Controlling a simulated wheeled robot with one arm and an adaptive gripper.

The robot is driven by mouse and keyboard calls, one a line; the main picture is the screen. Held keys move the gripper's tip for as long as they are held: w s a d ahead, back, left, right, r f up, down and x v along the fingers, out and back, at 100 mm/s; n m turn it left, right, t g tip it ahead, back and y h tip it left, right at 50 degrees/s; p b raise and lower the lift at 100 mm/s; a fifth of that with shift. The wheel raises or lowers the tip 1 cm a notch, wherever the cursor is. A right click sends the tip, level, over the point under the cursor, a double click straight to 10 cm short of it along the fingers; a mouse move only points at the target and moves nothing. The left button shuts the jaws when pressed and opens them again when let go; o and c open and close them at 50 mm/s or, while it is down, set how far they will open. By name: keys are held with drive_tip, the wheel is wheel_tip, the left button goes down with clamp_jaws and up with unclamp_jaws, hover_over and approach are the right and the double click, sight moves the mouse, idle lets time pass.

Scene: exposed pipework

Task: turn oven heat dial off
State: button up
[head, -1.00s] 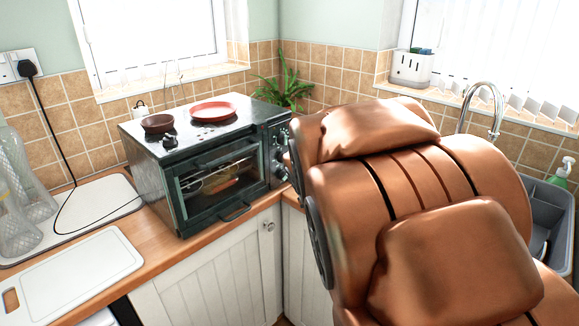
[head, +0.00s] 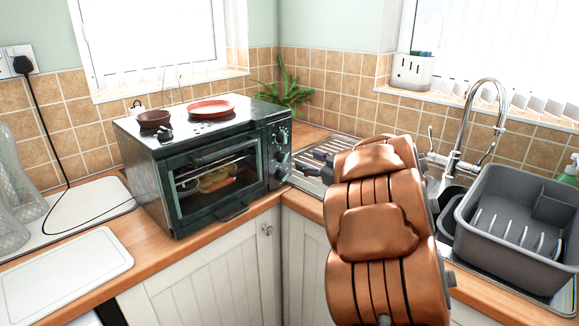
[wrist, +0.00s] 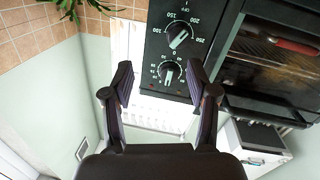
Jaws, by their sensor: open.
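The mini oven (head: 205,165) stands on the wooden worktop, with a column of dials on the right of its front. In the wrist view, the heat dial (wrist: 178,36) is the upper one, ringed by OFF and temperature numbers. Its pointer is tilted, but its exact setting is too small to read. A second dial (wrist: 169,73), with a 0 mark, sits below it. My gripper (wrist: 161,72) is open and empty; its fingers appear on either side of the lower dial, and I cannot tell any contact. In the head view my gripper (head: 313,162) is right of the dials.
A red plate (head: 211,108) and a small brown pan (head: 154,119) sit on the oven top. A plant (head: 287,95) stands in the corner behind. The tap (head: 485,110) and grey dish rack (head: 520,215) are on the right. A white board (head: 65,275) lies left.

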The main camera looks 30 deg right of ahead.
sight(286, 158)
drive_tip(key=shift+w+a+f+n+y, duration=0.2)
drive_tip(key=shift+w+a+y, duration=0.25)
drive_tip(key=shift+w, duration=0.6)
drive_tip(key=shift+w+a+f+n+y, duration=0.1)
drive_tip(key=shift+w+a+f+y, duration=0.3)
drive_tip(key=shift+w, duration=0.7)
drive_tip(key=shift+w+a+f+n+y, duration=0.1)
drive_tip(key=shift+w+a+y, duration=0.15)
drive_tip(key=shift+w+a, duration=0.6)
drive_tip(key=shift+w+d, duration=0.15)
drive_tip(key=shift+d, duration=0.1)
clamp_jaws()
